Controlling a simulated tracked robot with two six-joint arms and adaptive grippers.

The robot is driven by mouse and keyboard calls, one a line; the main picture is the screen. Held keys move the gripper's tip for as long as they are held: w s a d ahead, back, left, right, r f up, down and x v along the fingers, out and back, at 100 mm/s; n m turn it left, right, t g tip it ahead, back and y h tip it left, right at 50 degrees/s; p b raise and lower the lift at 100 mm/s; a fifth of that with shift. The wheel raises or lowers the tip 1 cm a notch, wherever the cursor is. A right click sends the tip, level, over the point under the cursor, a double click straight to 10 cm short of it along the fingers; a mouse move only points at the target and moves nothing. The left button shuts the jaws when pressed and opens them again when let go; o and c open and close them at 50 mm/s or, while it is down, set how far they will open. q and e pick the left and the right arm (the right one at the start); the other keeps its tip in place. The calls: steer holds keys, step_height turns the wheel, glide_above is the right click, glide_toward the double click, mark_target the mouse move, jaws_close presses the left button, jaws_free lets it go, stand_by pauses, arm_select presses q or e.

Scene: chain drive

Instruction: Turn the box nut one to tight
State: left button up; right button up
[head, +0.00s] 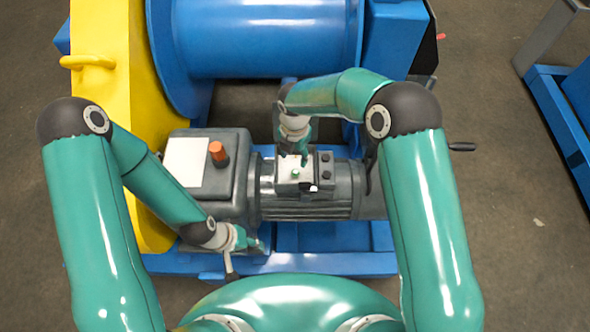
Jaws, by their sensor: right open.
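The motor's terminal box (322,168) sits on top of the grey finned motor (305,207) in the middle of the head view. A small green part (295,174) shows on the box's pale left face, and dark round fittings show on its right side. I cannot tell which of these is box nut one. My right gripper (304,158) is open and points down over the box, close to the green part. I cannot tell whether it touches anything. My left gripper (232,268) is low at the left, near the blue base's front edge, away from the box. Its fingers are too small to read.
A grey gearbox (228,185) with an orange-capped knob (218,152) stands left of the motor. A yellow guard (112,85) and a blue drum (262,40) stand behind. A crank handle (461,146) sticks out at right. The blue base (325,263) runs beneath.

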mark_target(295, 173)
step_height(295, 173, down, 9)
steer(key=shift+f, duration=0.2)
steer(key=shift+c, duration=0.3)
jaws_close()
